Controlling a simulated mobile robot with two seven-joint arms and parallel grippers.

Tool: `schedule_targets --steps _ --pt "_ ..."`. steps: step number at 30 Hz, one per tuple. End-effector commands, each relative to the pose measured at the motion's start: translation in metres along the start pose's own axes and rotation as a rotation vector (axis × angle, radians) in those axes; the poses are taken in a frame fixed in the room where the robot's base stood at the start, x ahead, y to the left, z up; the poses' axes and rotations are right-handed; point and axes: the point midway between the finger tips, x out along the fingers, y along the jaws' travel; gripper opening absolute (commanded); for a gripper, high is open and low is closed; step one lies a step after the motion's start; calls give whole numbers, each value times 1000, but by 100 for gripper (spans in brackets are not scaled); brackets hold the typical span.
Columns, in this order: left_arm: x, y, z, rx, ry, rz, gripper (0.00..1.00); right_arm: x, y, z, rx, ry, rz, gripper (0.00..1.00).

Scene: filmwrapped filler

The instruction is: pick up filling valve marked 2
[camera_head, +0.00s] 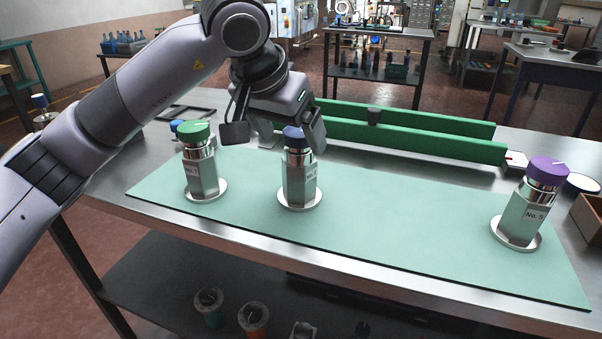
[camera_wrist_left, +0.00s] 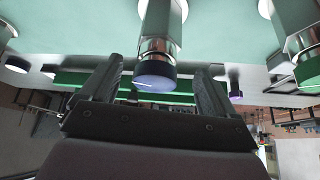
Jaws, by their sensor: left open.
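The middle valve (camera_head: 299,180), a silver hexagonal body with a blue cap, stands upright on a white round base on the green mat. Its label is too small and angled to read surely. My left gripper (camera_head: 276,134) is open, with its fingers on either side of the blue cap. In the left wrist view the blue cap (camera_wrist_left: 154,75) shows between the two fingers (camera_wrist_left: 158,88), with gaps visible. A green-capped valve (camera_head: 201,172) stands to the left, and a purple-capped valve (camera_head: 525,217), labelled apparently No. 5, stands at the right. My right gripper is out of view.
The green mat (camera_head: 400,225) covers the front of a metal table, with clear room between the middle and right valves. Long green rails (camera_head: 420,140) lie behind. A brown box (camera_head: 590,218) sits at the right edge. Bins (camera_head: 253,318) stand on the shelf below.

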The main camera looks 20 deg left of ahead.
Motion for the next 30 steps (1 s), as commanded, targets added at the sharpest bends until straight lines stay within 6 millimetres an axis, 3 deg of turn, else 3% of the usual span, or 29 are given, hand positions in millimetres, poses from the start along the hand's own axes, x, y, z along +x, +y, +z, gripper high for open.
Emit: schedule_targets --steps 9,17,20,24,26,30 --pt "44 4 -1 -1 -3 5 89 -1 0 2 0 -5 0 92" --pt "46 4 -2 -1 0 4 89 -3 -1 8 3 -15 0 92" --pt "46 4 -2 -1 0 4 63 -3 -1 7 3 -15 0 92" --pt "46 4 -2 -1 0 5 18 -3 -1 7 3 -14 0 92" --pt "46 4 -2 -1 0 5 0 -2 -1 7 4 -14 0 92" --pt "44 4 -3 -2 6 6 0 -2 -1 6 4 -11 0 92"
